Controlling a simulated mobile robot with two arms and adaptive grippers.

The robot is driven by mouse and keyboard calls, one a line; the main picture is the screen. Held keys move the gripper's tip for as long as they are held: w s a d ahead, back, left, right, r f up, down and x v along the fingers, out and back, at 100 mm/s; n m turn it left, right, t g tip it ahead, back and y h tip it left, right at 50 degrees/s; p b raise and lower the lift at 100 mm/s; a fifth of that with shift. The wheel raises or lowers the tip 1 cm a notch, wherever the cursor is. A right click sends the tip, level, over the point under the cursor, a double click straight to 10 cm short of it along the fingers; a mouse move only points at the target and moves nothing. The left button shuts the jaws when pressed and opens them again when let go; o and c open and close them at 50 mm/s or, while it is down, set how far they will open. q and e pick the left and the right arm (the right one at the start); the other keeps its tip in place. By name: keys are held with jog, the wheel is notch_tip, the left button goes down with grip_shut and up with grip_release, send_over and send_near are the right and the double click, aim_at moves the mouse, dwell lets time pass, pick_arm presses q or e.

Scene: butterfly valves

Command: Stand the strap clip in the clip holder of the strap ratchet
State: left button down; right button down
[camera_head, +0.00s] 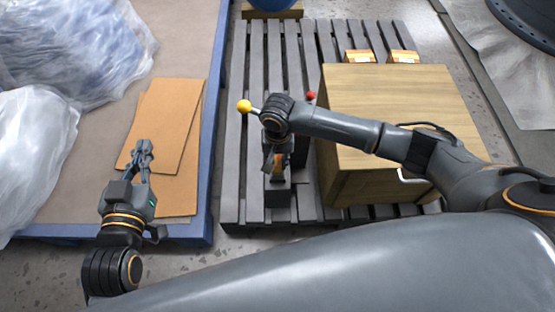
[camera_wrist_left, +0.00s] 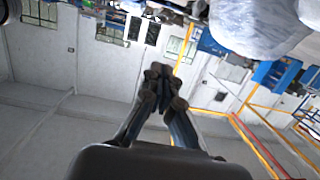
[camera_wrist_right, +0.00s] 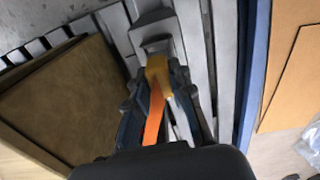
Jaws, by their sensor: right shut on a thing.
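My right gripper (camera_head: 275,165) points down over a dark grey fixture (camera_head: 278,200) on the pallet. It is shut on the strap clip (camera_wrist_right: 158,72), a yellow-orange piece with an orange strap running back between the fingers in the right wrist view. The clip is mostly hidden by the fingers and arm in the head view. Just beyond the clip in the right wrist view is a grey block (camera_wrist_right: 153,30), perhaps part of the ratchet; I cannot tell whether they touch. My left gripper (camera_head: 143,150) is empty, its fingertips together, above the cardboard at left; they also show in the left wrist view (camera_wrist_left: 160,75).
A wooden box (camera_head: 390,85) stands on the slatted pallet (camera_head: 240,190), under my right arm. A yellow knob (camera_head: 244,106) and a red knob (camera_head: 310,96) stick out beside my right wrist. Cardboard sheets (camera_head: 185,105) and plastic-wrapped bundles (camera_head: 70,45) lie on the blue-edged platform at left.

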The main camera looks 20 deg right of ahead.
pick_arm(q)
jog(key=shift+s+a+f+g, duration=0.2)
jog(key=shift+f+g, duration=0.3)
jog(key=shift+f, duration=0.15)
jog(key=shift+s+f+y, duration=0.1)
jog(key=shift+f+y, duration=0.15)
jog(key=shift+y, duration=0.05)
jog(key=shift+f, duration=0.1)
jog(key=shift+s+a+f+g+p, duration=0.1)
jog(key=shift+s+f+g+p, duration=0.1)
jog(key=shift+g+p, duration=0.15)
jog(key=shift+f, duration=0.25)
jog(key=shift+s+a+f+g, duration=0.25)
jog(key=shift+s+f+g, duration=0.1)
jog(key=shift+f+g, duration=0.15)
pick_arm(e)
jog(key=shift+f, duration=0.2)
dwell(0.6)
pick_arm(q)
jog(key=shift+s+a+f+g+p, duration=0.15)
jog(key=shift+s+f+g+p, duration=0.2)
jog(key=shift+f, duration=0.3)
jog(key=shift+s+a+f+g+y, duration=0.25)
jog(key=shift+s+f+g+y, duration=0.2)
jog(key=shift+f, duration=0.1)
pick_arm(e)
jog(key=shift+f, duration=0.25)
dwell(0.4)
